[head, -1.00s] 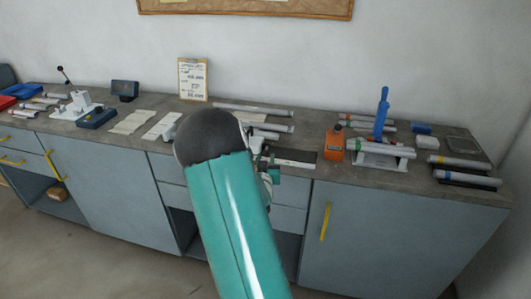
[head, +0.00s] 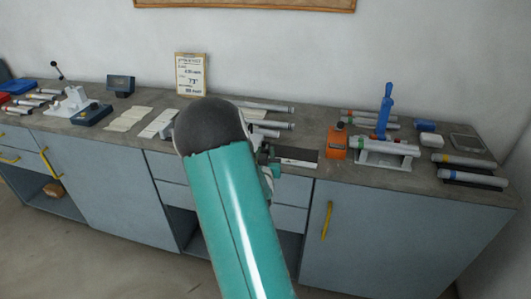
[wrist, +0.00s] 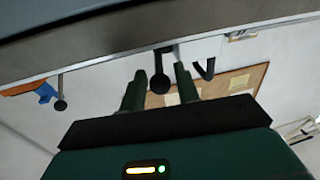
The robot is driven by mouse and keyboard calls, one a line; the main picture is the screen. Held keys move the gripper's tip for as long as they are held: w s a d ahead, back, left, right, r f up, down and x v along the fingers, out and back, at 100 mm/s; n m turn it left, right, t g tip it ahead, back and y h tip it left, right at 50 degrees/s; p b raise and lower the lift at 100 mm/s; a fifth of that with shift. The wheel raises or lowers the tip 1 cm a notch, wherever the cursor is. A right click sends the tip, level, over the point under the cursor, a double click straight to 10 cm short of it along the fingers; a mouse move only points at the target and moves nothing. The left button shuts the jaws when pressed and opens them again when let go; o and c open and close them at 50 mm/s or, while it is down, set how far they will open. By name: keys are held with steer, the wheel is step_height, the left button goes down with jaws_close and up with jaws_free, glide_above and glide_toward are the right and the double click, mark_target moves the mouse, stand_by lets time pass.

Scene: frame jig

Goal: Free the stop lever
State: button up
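In the wrist view, which looks upside down, my gripper (wrist: 160,70) has its two dark green fingers apart. A dark lever with a round black knob (wrist: 160,84) shows between them, with a gap on each side; I cannot tell its depth relative to the fingertips. A dark hooked piece (wrist: 206,69) is just right of the fingers. Another black knob on a stem (wrist: 60,104) is farther left. In the head view, my arm hides most of the gripper and whatever is directly at it. I cannot tell for certain which piece is the stop lever.
A grey counter (head: 460,200) runs along the wall. On it are a blue-handled clamp (head: 386,110) with a tube, an orange block (head: 336,143), a clipboard sign (head: 191,74) and a white device (head: 73,101) at left. Loose tubes lie around. Open floor is in front.

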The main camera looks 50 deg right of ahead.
steer(key=shift+d+f, duration=0.15)
steer(key=c, duration=0.3)
jaws_close()
steer(key=shift+w+d+r+g+y, duration=0.15)
steer(key=shift+r+g+y, duration=0.25)
steer(key=shift+r+y, duration=0.25)
steer(key=shift+d+r+g+y, duration=0.1)
steer(key=shift+r+g+y, duration=0.35)
steer(key=shift+y, duration=0.3)
steer(key=y, duration=0.1)
steer(key=d+r+g+y, duration=0.1)
steer(key=r+m+g+y, duration=0.1)
steer(key=shift+w+d+r+y, duration=0.15)
steer(key=shift+w+d+y, duration=0.1)
steer(key=shift+d+y, duration=0.15)
steer(key=y, duration=0.1)
steer(key=w+d+r+g+y, duration=0.1)
steer(key=y, duration=0.1)
steer(key=shift+d, duration=0.3)
steer(key=shift+w+d+r+m+g+y, duration=0.15)
steer(key=shift+d+g+y, duration=0.2)
steer(key=shift+y, duration=0.3)
steer(key=shift+w+d+m+g+y, duration=0.15)
steer(key=shift+d+g+y, duration=0.25)
steer(key=shift+y, duration=0.3)
steer(key=shift+w+d+r+g+y, duration=0.15)
steer(key=shift+d+g+y, duration=0.2)
steer(key=shift+y, duration=0.3)
